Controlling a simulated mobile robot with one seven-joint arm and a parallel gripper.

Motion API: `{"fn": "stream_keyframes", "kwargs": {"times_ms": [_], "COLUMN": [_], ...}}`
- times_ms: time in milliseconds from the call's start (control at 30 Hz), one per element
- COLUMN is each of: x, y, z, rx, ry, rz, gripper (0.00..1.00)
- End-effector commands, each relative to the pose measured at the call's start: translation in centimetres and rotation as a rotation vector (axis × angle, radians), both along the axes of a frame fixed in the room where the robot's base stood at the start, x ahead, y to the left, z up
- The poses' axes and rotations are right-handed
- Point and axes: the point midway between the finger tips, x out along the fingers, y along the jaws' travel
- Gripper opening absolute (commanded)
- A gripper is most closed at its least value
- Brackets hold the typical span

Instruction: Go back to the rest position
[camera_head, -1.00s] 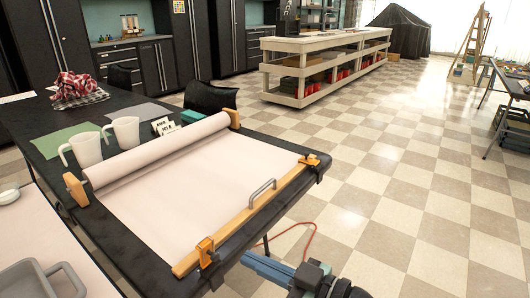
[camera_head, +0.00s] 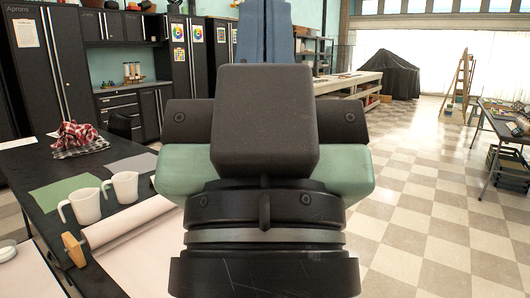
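My gripper (camera_head: 266,18) is close in front of the camera and points up and away. Its dark body, pale green sides and ringed wrist fill the middle of the picture. Its two blue fingers lie side by side at the top edge with only a thin dark line between them, so it looks shut. Nothing shows between the fingers. Their ends reach the top edge, and their lower part is hidden behind the dark block. My gripper appears clear of the table things.
A black table (camera_head: 35,164) at left holds two white jugs (camera_head: 85,206), a green sheet (camera_head: 66,190), a plaid cloth (camera_head: 78,138) and a pale roll (camera_head: 125,222). My arm hides much of the roller board. A long white bench (camera_head: 345,84) stands behind. The checkered floor (camera_head: 425,200) at right is open.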

Motion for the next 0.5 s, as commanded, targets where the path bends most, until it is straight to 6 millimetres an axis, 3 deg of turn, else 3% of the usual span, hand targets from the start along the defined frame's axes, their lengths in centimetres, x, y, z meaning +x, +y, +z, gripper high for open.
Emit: {"fn": "stream_keyframes", "kwargs": {"times_ms": [33,300,500], "x": [0.0,0.1,0.2], "y": [0.0,0.0,0.0], "z": [3.5,11.9,17.1], "rx": [-0.001,-0.002,-0.002], "ry": [0.002,0.005,0.006], "rz": [-0.001,0.001,0.001], "gripper": [0.0,0.0,0.0]}}
